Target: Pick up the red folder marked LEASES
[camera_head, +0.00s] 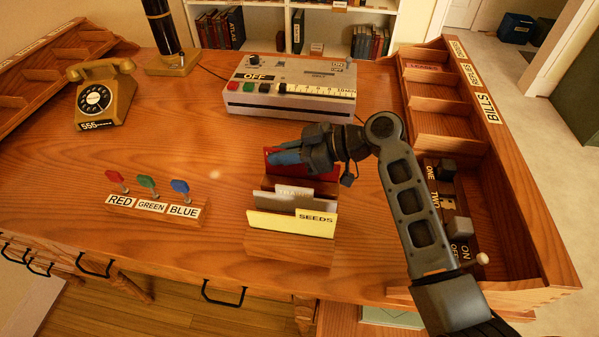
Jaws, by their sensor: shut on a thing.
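A red folder (330,188) stands upright at the back of a small wooden rack (290,246) in the middle of the desk. Any marking on it is hidden behind my gripper. My gripper (280,157) reaches in from the right, and its bluish fingers are shut on the folder's upper edge. The red folder still appears to be in the rack.
A grey machine (290,85) with coloured buttons stands behind the rack. A yellow telephone (103,92) is at the back left. Coloured RED, GREEN and BLUE levers (150,202) stand left. A wooden compartment unit (440,122) lines the right edge. The left-centre desk is clear.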

